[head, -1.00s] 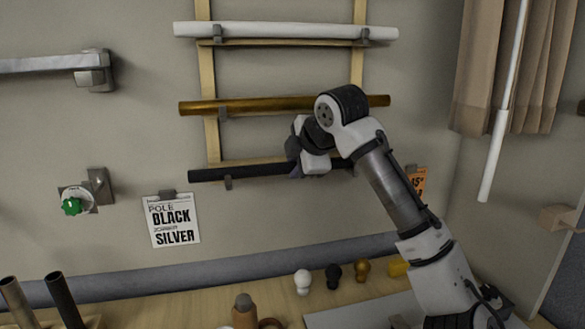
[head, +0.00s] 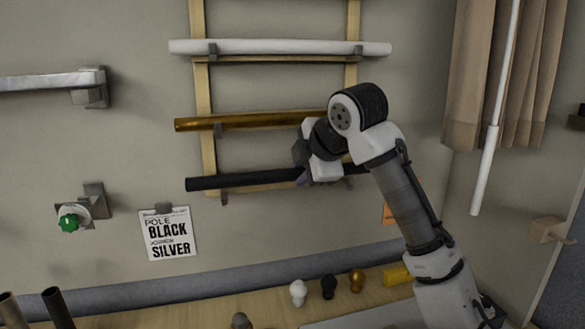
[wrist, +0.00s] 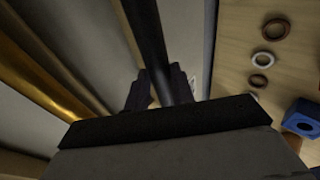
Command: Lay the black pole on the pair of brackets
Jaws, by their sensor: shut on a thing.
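The black pole (head: 240,180) is roughly level in the head view, just above the lowest hooks of the wooden wall rack (head: 204,90). My gripper (head: 304,177) is shut on it right of its middle; my wrist hides part of the pole. In the wrist view the black pole (wrist: 148,35) runs between the fingers of my gripper (wrist: 160,88). A metal bracket with a green knob (head: 68,222) is on the wall at left, and a wooden bracket (head: 547,230) is at the right. I cannot tell whether these form the pair.
A gold pole (head: 250,121) and a white pole (head: 280,47) rest on the rack above. A silver pole (head: 45,81) sits on a bracket at upper left. A curtain (head: 470,90) and a white rod (head: 486,170) hang at right. Finials (head: 328,287) stand on the table below.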

